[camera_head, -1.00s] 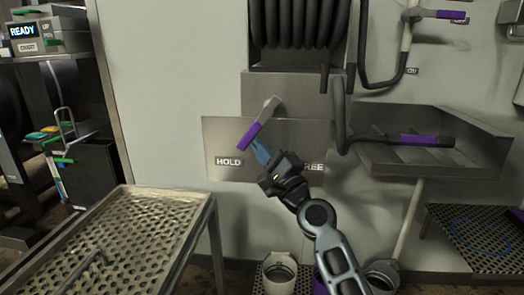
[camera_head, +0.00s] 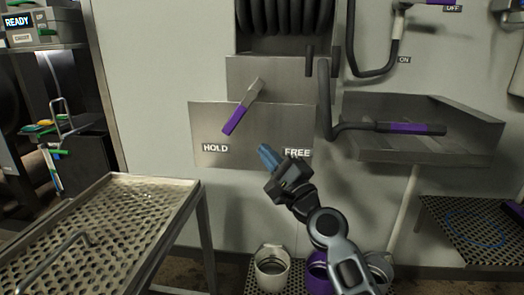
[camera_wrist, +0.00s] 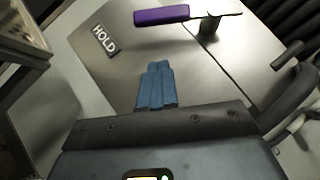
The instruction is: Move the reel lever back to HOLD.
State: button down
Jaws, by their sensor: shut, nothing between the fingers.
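The reel lever (camera_head: 238,114) has a purple grip and a metal arm. It slants down and left from its pivot on the steel plate (camera_head: 205,124), its tip just above the HOLD label (camera_head: 215,148). The FREE label (camera_head: 297,153) is to the right. My gripper (camera_head: 266,151) is shut and empty, below and right of the lever, apart from it. In the wrist view, the blue fingertips (camera_wrist: 157,70) are together, with the purple grip (camera_wrist: 162,15) beyond them and the HOLD label (camera_wrist: 105,40) to the left.
A black hose reel (camera_head: 285,15) is above the plate. A hose wand with a purple grip (camera_head: 410,128) rests at a steel tray (camera_head: 440,154) on the right. A perforated table (camera_head: 100,228) stands at the lower left. Buckets (camera_head: 272,272) are on the floor below.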

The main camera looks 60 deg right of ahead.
jog(key=b+v, duration=0.2)
jog(key=v, duration=0.4)
jog(key=shift+a+f, duration=0.15)
jog(key=shift+f, duration=0.1)
dwell(0.3)
jog(key=s+a+f+n+g+y, duration=0.2)
jog(key=s+a+f+n+y, duration=0.1)
jog(key=s+a+f+n, duration=0.45)
jog(key=s+a+f+n+g+y, duration=0.1)
jog(key=s+a+f+n+y, duration=0.25)
jog(key=a+f+n, duration=0.5)
jog(key=s+a+r+n+g+y, duration=0.2)
jog(key=s+a+n+y, duration=0.2)
jog(key=s+a+n, duration=0.75)
notch_tip(320, 180, up, 16)
jog(key=p, duration=1.6)
jog(key=shift+s+d, duration=0.2)
jog(key=shift+d, duration=0.25)
jog(key=shift+n+h, duration=0.25)
